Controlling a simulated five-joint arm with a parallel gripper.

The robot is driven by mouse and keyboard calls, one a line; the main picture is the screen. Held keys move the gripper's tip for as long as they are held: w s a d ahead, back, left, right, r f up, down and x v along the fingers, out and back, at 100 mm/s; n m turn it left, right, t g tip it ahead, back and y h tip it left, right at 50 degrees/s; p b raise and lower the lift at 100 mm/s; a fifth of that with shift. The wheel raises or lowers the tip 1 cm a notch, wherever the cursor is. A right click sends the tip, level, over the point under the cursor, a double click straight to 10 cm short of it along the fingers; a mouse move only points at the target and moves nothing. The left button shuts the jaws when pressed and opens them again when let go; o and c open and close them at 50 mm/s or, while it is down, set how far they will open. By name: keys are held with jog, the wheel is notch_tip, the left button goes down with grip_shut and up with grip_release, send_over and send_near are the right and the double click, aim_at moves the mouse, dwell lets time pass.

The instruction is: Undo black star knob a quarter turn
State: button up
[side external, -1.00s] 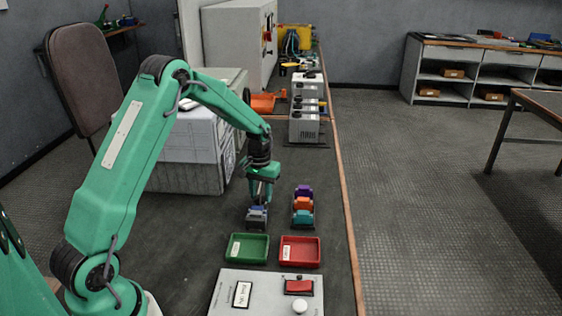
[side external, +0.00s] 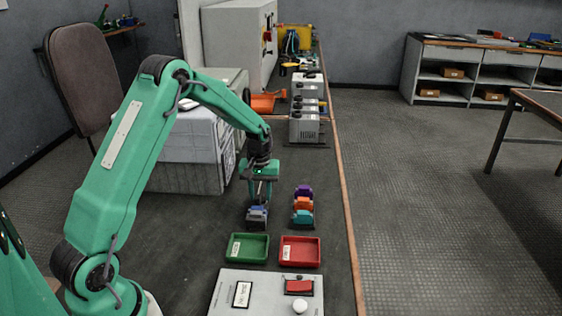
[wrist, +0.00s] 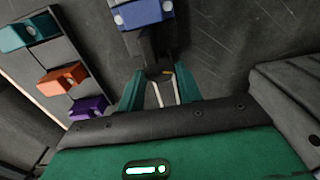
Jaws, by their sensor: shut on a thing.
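The black star knob (wrist: 158,72) shows in the wrist view as a small dark round top with a yellow mark. It sits on a dark holder next to a blue block (wrist: 145,14). My gripper (wrist: 159,86) is shut on the knob, with one green finger on either side. Pale rods show between the fingers. In the side view my gripper (side external: 261,199) points down at the holder with the blue block (side external: 257,212). The knob is hidden there behind the fingers.
A rack with purple (side external: 303,191), orange (side external: 303,204) and teal (side external: 302,217) blocks stands just right of my gripper. Grey boxes (side external: 303,127) stand farther back.

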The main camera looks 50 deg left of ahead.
dwell(0.3)
jog(key=shift+n, duration=1.7)
jog(key=o, duration=0.9)
jog(key=shift+r, duration=0.1)
jog(key=shift+r, duration=3.4)
